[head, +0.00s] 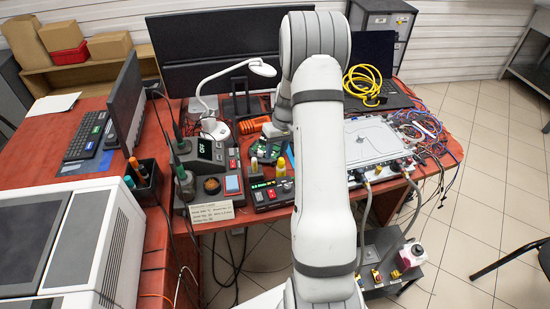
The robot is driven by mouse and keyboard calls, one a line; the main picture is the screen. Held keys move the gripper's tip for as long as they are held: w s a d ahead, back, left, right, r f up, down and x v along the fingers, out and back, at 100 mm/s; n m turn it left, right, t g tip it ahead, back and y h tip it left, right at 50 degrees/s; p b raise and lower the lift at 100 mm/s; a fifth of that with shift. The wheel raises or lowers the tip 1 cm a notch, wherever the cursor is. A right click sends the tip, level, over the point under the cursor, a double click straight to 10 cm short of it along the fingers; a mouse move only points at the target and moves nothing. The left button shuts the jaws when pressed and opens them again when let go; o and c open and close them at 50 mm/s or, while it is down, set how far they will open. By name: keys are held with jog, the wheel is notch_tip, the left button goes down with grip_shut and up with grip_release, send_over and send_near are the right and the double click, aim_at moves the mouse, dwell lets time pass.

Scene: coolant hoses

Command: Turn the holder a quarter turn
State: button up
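A small holder with a green circuit board (268,148) stands on the red-brown table near its middle, left of my arm. Its right side is close to my arm's wrist links, and part of it may be hidden. My arm rises from the bottom of the head view and bends over at the top, with its wrist coming down behind the upper link, just above and right of the board. The fingers of my gripper do not show, so I cannot see whether they touch anything.
Soldering stations (210,165) and a smaller red-buttoned unit (268,194) stand in front and left of the board. A white lamp (262,68) stands behind. A white flat unit (372,140) with hoses, a yellow cable coil (366,84) and loose wires (428,130) lie right.

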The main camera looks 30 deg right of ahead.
aim_at(273, 163)
jog(key=f, duration=0.2)
jog(key=a+f, duration=0.1)
jog(key=f, duration=0.1)
jog(key=shift+f, duration=0.4)
grip_shut()
